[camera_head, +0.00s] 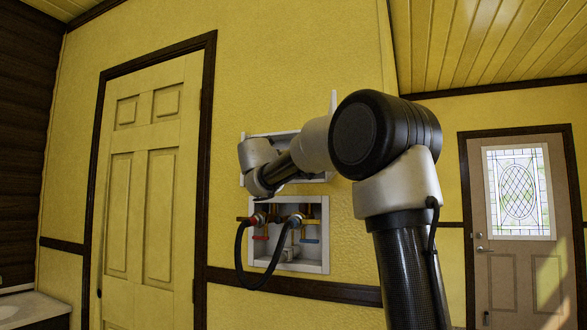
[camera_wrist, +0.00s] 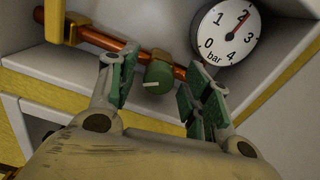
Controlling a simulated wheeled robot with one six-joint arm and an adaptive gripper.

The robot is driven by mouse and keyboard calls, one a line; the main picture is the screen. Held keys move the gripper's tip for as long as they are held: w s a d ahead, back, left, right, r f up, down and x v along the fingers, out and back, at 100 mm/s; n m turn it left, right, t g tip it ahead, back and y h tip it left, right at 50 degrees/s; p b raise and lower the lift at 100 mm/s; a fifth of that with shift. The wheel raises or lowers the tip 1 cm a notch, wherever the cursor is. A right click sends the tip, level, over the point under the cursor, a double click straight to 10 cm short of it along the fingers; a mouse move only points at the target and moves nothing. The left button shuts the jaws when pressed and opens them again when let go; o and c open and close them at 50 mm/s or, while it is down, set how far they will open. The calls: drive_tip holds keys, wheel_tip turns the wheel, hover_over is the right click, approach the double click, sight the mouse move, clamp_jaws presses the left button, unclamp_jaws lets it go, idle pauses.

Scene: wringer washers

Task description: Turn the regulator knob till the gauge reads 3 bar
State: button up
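The regulator knob (camera_wrist: 158,77) is green and round, with a white mark pointing left. It sits below a brass fitting on a copper pipe. The gauge (camera_wrist: 229,34) is a round white dial marked 0 to 4 bar, to the right of the knob. In the head view my arm covers much of the upper white wall box (camera_head: 320,176); the knob and gauge cannot be made out there.
A lower white wall box (camera_head: 324,235) holds taps (camera_head: 297,220) and a looping black hose (camera_head: 242,270) under my arm. The copper pipe (camera_wrist: 115,46) runs close beyond my fingers. A yellow door (camera_head: 145,190) is at left, a glazed door (camera_head: 520,265) at right.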

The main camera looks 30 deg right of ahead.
drive_tip(key=c, duration=0.9)
drive_tip(key=shift+m, duration=0.5)
drive_tip(key=shift+s+d+f+m, duration=0.1)
drive_tip(key=shift+f+m, duration=0.05)
drive_tip(key=shift+m, duration=4.05)
drive_tip(key=shift+s+d+f+m, duration=0.1)
drive_tip(key=shift+f+m, duration=0.05)
drive_tip(key=shift+m, duration=4.05)
drive_tip(key=o, duration=1)
